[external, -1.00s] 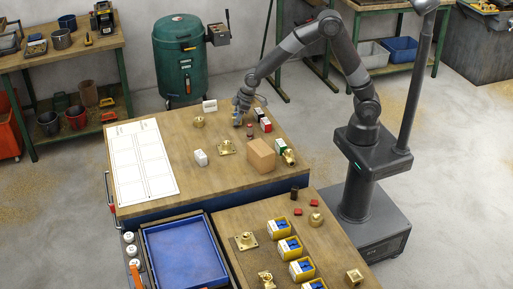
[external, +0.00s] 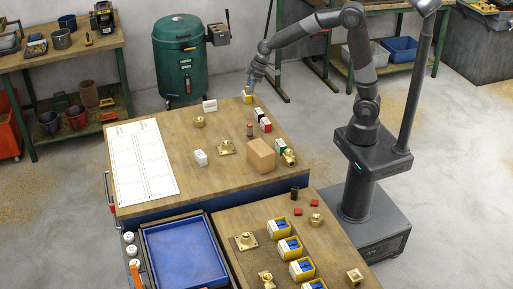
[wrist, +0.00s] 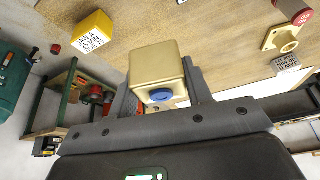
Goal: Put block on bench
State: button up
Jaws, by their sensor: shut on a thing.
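In the wrist view, my gripper (wrist: 162,98) is shut on a pale brass-coloured block (wrist: 157,68) with a round blue spot on its near face. In the external view, my gripper (external: 251,86) is over the far edge of the wooden bench (external: 180,147). A small yellow and white box (external: 247,98) shows right below the fingers there; I cannot tell whether it is the held block. In the wrist view a bright yellow box with a lettered white label (wrist: 92,33) is apart from the fingers, at upper left.
A white sign (external: 210,106), a brass fitting (external: 199,121), a brass flange (external: 227,147), a red-topped cylinder (external: 250,130) and a cardboard box (external: 261,155) stand on the bench. A white printed sheet (external: 140,163) covers its left. A green tank (external: 183,60) stands behind.

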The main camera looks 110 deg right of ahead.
notch_tip(320, 180, up, 6)
jog(key=shift+f, duration=0.25)
jog(key=w+a+n+y, duration=0.1)
jog(key=w+a+n, duration=0.3)
jog(key=a, duration=0.8)
jog(key=w+a+n+g+y, duration=0.1)
jog(key=w+a+n, duration=0.35)
jog(key=a, duration=0.75)
jog(key=w+a+n+y, duration=0.1)
jog(key=w+a+n, duration=0.1)
jog(key=w+a, duration=0.7)
jog(key=n+g+y, duration=0.3)
jog(key=n, duration=0.7)
send_over(342, 265)
jog(key=d, duration=0.2)
notch_tip(342, 265, down, 20)
jog(key=shift+a, duration=0.1)
jog(key=shift+a+f, duration=0.1)
jog(key=shift+f, duration=1.95)
jog(key=shift+f, duration=0.1)
